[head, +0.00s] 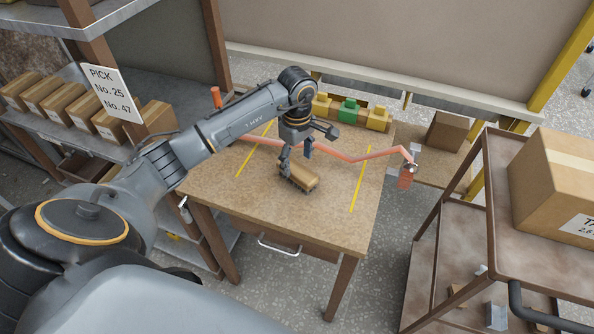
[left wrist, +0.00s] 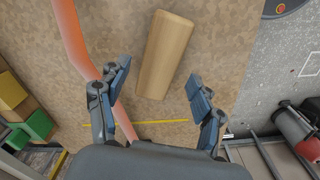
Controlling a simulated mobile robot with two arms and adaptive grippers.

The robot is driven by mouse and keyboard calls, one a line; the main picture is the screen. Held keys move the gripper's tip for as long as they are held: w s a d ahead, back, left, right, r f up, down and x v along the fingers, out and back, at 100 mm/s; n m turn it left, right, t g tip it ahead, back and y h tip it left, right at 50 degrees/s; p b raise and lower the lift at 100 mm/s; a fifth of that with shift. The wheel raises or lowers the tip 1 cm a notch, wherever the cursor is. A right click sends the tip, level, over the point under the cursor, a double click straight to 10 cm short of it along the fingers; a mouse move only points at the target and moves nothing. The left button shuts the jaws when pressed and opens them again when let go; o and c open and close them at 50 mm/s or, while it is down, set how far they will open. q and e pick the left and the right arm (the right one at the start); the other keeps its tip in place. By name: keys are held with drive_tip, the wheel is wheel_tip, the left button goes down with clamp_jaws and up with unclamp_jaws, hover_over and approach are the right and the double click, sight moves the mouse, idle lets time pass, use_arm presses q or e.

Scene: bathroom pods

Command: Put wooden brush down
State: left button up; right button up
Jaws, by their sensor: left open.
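The wooden brush (head: 299,177) is a light brown block lying on the wooden table (head: 230,190), between the two yellow lines. In the left wrist view the brush (left wrist: 165,55) lies flat beyond my fingertips, its near end close to the gap between them. My left gripper (head: 296,155) is just above the brush in the head view. In the left wrist view the left gripper (left wrist: 158,78) has its fingers spread wide with nothing between them. The underside of the brush is hidden. My right gripper is not in view.
A pinkish-orange strip (head: 350,157) crosses the table behind the brush. Yellow and green blocks (head: 347,111) stand at the back edge. A shelf with cardboard boxes (head: 57,107) is on the left, and a brown cart (head: 470,190) on the right. The front tabletop is clear.

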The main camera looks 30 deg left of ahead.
sight(297, 169)
use_arm(q)
wheel_tip(297, 169, up, 7)
drive_tip(key=b, duration=0.1)
idle(0.6)
